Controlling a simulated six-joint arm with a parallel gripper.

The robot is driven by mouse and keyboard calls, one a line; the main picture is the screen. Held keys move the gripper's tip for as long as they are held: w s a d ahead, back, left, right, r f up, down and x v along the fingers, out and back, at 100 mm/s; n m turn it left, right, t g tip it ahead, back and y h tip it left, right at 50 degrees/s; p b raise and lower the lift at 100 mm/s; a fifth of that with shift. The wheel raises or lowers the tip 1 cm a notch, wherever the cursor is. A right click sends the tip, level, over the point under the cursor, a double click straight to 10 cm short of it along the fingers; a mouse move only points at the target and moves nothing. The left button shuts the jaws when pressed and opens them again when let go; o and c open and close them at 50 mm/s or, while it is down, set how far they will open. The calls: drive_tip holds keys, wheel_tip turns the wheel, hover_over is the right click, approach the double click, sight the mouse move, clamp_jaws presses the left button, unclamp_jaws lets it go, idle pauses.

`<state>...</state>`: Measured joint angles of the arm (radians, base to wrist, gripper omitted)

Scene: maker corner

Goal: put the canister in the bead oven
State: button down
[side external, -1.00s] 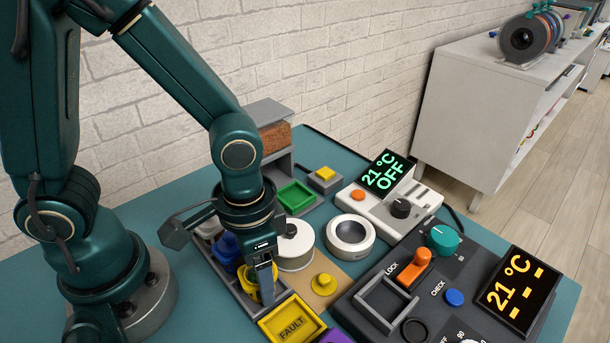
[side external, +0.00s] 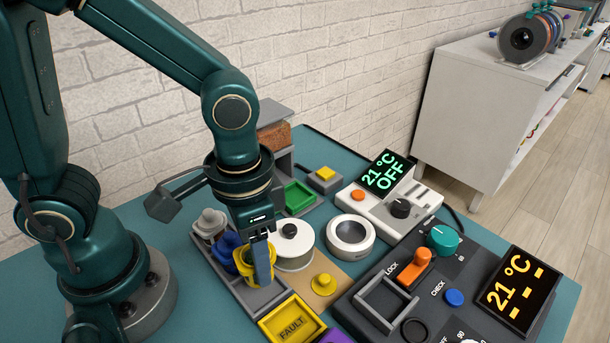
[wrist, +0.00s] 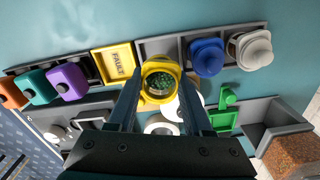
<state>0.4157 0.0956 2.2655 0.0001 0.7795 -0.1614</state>
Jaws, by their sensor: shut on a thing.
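A yellow canister (side external: 243,263) is held by my gripper (side external: 258,268), which is shut on it just above the grey rack. In the wrist view the canister (wrist: 161,82) is between both fingers, its top open, showing dark green beads. A blue canister (side external: 226,246) and a grey-white one (side external: 210,224) stand in the rack (side external: 282,298). Which unit is the bead oven is not labelled; a round white heater-like well (side external: 350,234) lies beside a white control box (side external: 390,206) whose display reads 21 °C OFF. A white pot with a black knob (side external: 294,250) stands behind my gripper.
A yellow lid (side external: 323,284) lies on a tan board. A yellow FAULT tray (side external: 292,322) is at the rack's near end. A dark panel (side external: 440,280) with an orange LOCK lever and a display is at the right. A green tray (side external: 297,196) is at the back.

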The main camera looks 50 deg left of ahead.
sight(272, 250)
wheel_tip(272, 250, up, 5)
drive_tip(key=shift+r, duration=0.1)
drive_tip(key=shift+w+d+r, duration=0.2)
drive_tip(key=shift+w+r, duration=0.3)
drive_tip(key=shift+r, duration=0.1)
drive_tip(key=shift+w+d+r, duration=0.2)
drive_tip(key=shift+w+r, duration=0.3)
drive_tip(key=shift+r, duration=0.05)
drive_tip(key=w+d+f+n, duration=0.2)
drive_tip(key=w+f+n, duration=0.1)
drive_tip(key=w, duration=1.2)
drive_tip(key=shift+s+a+f, duration=0.1)
drive_tip(key=shift+a+f, duration=0.05)
drive_tip(key=shift+f, duration=1.55)
drive_tip(key=shift+s+a+f, duration=0.1)
drive_tip(key=shift+f, duration=1.6)
drive_tip(key=shift+f, duration=0.45)
drive_tip(key=shift+c, duration=1.2)
unclamp_jaws()
